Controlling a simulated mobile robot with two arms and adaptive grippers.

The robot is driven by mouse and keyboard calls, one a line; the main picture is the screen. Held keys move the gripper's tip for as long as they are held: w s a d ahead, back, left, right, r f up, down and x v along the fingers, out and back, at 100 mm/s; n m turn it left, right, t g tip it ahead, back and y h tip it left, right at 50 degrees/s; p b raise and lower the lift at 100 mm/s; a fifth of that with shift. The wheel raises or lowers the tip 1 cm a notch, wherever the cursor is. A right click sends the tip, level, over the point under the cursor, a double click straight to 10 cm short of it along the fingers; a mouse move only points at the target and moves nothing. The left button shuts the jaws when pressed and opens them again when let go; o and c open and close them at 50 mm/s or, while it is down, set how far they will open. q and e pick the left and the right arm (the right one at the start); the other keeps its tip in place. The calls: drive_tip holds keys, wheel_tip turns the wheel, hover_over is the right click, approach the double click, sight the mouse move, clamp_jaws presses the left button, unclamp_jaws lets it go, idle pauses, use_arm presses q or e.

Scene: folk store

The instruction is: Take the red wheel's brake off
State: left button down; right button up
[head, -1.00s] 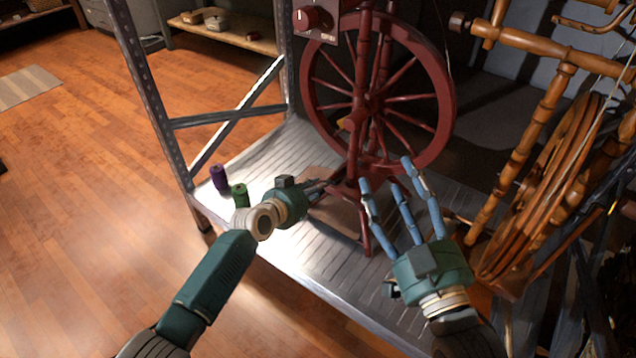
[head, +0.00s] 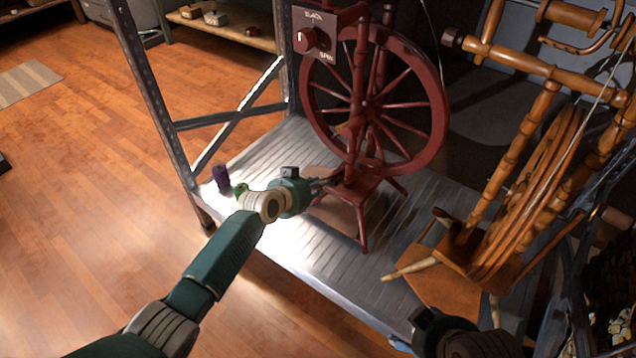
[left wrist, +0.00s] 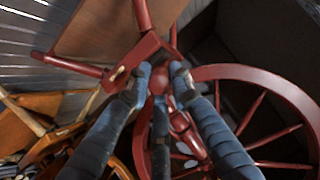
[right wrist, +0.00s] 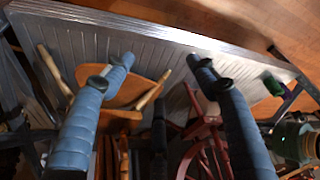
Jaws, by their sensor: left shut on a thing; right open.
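The red wheel (head: 440,105), a dark red spinning wheel, stands upright on the metal shelf, its spoked wheel behind a turned post. I cannot tell which part is the brake. My left gripper (head: 324,187) is low at the wheel's frame. In the left wrist view, its fingers (left wrist: 162,82) close around a red wooden part, largely hidden. My right gripper is open and empty; its fingers (right wrist: 160,62) show in the right wrist view, apart from the red wheel.
A wooden spinning wheel (head: 545,150) stands to the right, close to my right arm. A purple spool (head: 221,178) and a green spool (head: 240,189) are near the shelf's left end. Metal uprights (head: 155,100) bound the shelf. The wooden floor (head: 90,200) at left is open.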

use_arm(q)
drive_tip(key=shift+a+f, duration=0.2)
drive_tip(key=shift+a, duration=0.2)
use_arm(e)
drive_tip(key=shift+s+d+f+g, duration=0.1)
drive_tip(key=shift+s+d+g, duration=0.1)
drive_tip(key=shift+s, duration=0.3)
drive_tip(key=shift+s+d+f+g, duration=0.1)
drive_tip(key=shift+s+g, duration=0.1)
drive_tip(key=shift+s, duration=0.3)
use_arm(q)
drive_tip(key=c, duration=1.6)
unclamp_jaws()
drive_tip(key=shift+r, duration=0.1)
use_arm(e)
drive_tip(key=shift+a, duration=0.15)
use_arm(q)
drive_tip(key=shift+d+r, duration=0.1)
drive_tip(key=shift+s+r, duration=0.25)
drive_tip(key=shift+s, duration=0.05)
drive_tip(key=v, duration=1.1)
drive_tip(key=shift+a, duration=0.25)
